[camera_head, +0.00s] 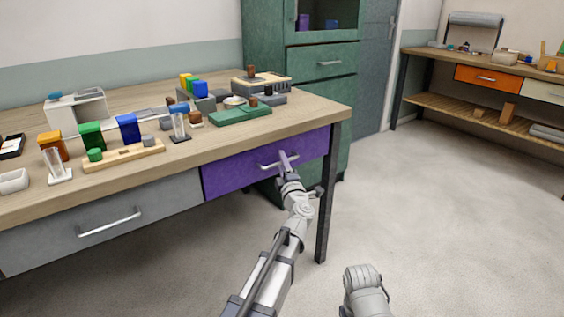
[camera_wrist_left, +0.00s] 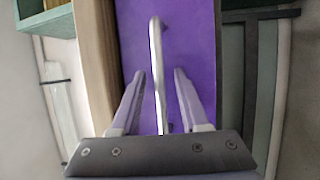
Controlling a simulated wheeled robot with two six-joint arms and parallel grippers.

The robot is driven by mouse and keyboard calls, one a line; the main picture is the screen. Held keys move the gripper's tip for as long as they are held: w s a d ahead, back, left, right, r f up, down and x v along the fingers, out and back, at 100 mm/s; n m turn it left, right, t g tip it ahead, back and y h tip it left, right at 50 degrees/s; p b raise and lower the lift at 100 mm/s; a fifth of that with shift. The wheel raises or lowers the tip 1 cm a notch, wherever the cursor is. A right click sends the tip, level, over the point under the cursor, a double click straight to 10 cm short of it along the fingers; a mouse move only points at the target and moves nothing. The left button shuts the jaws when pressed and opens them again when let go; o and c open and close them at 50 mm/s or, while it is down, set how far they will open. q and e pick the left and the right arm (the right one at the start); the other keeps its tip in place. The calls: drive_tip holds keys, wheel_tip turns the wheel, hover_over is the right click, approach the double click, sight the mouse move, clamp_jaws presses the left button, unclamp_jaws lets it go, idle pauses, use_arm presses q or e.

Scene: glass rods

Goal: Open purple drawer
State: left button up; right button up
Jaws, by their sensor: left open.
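The purple drawer (camera_head: 230,178) is under the right end of the wooden workbench. Its front looks flush with the bench, so it appears closed. Its pale bar handle (camera_head: 265,166) runs across the middle of the front. My left gripper (camera_head: 286,163) is at the right part of this handle and partly covers it. In the left wrist view the gripper (camera_wrist_left: 159,76) is open, and the handle (camera_wrist_left: 155,40) passes between its two fingers with a gap on each side. The purple front (camera_wrist_left: 190,40) fills the space behind. My right gripper is not in view; only a pale piece of arm shows at the bottom.
A grey drawer (camera_head: 100,220) is left of the purple one. Blocks, glassware and a green tray (camera_head: 240,116) stand on the workbench top (camera_head: 290,112). A dark bench leg (camera_head: 325,205) is close to the right of my left arm. A green cabinet (camera_head: 320,63) stands behind. The floor in front is clear.

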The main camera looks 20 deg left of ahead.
use_arm(q)
drive_tip(key=shift+c, duration=0.3)
clamp_jaws()
idle(1.1)
